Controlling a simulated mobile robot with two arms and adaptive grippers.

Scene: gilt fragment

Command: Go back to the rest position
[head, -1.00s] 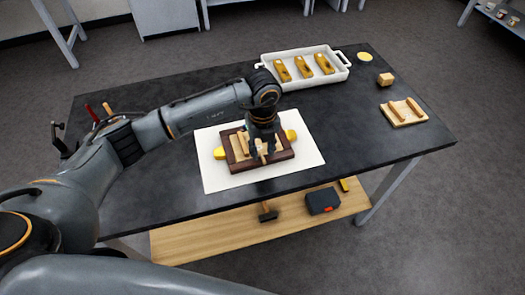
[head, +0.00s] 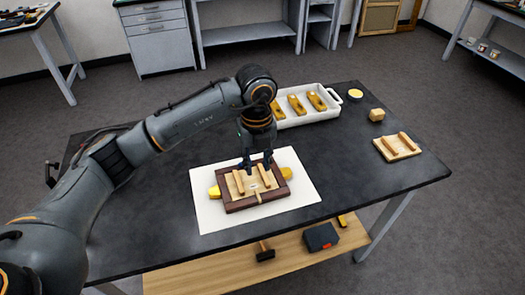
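My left gripper (head: 257,160) is over a dark brown wooden frame (head: 238,206) that lies on a white sheet (head: 302,200). Its fingers are spread apart, and I see nothing held between them. The fingertips are close above or beside the pale wooden slats (head: 238,183) in the frame; I cannot tell whether they touch. A small pale peg (head: 258,196) shows at the frame's front edge. Yellow pieces stick out at the frame's left (head: 214,192) and right (head: 287,173). My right gripper is not in view.
A white tray (head: 310,117) with several yellow-brown blocks stands at the back. A yellow disc (head: 355,94), a wooden cube (head: 377,115) and a slatted wooden plate (head: 397,147) are at the right. A hammer (head: 265,251) and a dark box (head: 320,237) lie on the lower shelf.

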